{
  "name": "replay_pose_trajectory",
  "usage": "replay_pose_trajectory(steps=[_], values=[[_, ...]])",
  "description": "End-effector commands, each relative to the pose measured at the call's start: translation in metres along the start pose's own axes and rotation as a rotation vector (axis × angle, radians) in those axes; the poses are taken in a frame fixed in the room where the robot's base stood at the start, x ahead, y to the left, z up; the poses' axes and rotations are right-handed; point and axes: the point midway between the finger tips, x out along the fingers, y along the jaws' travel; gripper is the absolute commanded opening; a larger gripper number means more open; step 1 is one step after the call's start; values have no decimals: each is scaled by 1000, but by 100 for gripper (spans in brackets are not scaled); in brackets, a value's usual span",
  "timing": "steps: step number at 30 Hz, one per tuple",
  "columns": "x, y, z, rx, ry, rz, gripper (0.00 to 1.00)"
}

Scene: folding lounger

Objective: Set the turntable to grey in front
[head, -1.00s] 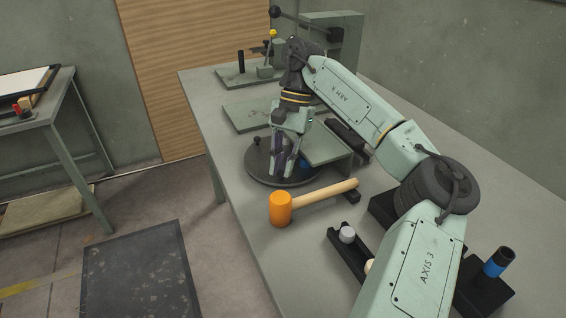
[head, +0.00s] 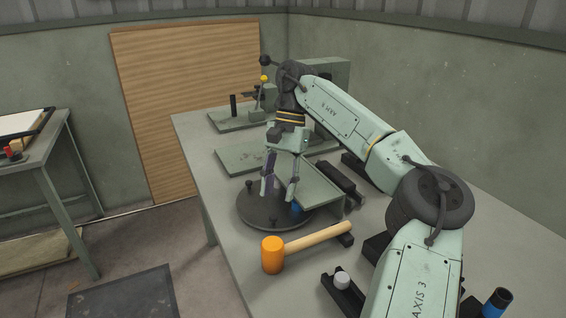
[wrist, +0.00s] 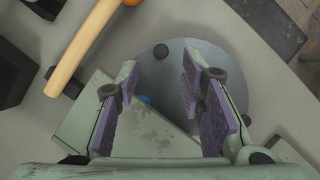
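The turntable (head: 262,212) is a dark round disc on the bench, with small dark knobs standing on it. One knob (head: 249,186) shows at its left edge in the head view; a knob (wrist: 161,51) also shows near the rim in the wrist view. A green plate (head: 318,186) covers part of the disc. A blue piece (head: 296,208) shows at the plate's edge, and a little of it shows in the wrist view (wrist: 146,100). My gripper (head: 279,191) is over the disc, fingers apart and nothing between them. No grey marker is clearly visible.
An orange mallet (head: 272,255) with a wooden handle lies in front of the turntable. A black holder with a pale grey cylinder (head: 342,280) is nearer. A flat green plate (head: 245,158) and a lever fixture (head: 262,95) stand behind. The bench's left edge is clear.

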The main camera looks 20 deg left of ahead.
Motion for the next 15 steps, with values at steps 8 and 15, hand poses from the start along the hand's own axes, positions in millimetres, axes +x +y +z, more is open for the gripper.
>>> replay_pose_trajectory(steps=[8, 15], values=[[-46, 0, 0, 3, 1, 4, 36], [-64, 0, 0, 1, 1, 0, 36]])
